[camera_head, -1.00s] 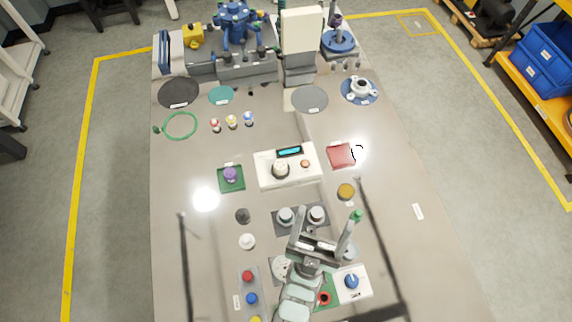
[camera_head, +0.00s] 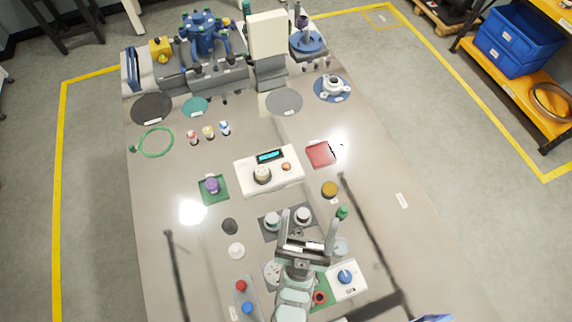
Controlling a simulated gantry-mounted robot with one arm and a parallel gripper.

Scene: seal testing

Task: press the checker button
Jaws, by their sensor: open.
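The checker is a white box (camera_head: 250,185) with a lit cyan display (camera_head: 270,156), a round pale knob-like part (camera_head: 262,174) and a small orange-red button (camera_head: 286,167) on its top. It sits mid-table. My gripper (camera_head: 309,217) is open, its two fingers spread and pointing toward the back of the table. It is in front of the checker and slightly right of it in the picture, apart from it. The button is in plain view.
A dark plate with two grey round pieces (camera_head: 273,221) lies between gripper and checker. A red square pad (camera_head: 321,154) and an amber disc (camera_head: 330,189) lie right of the checker. A purple-knobbed green pad (camera_head: 213,190) lies left. Machines stand at the back.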

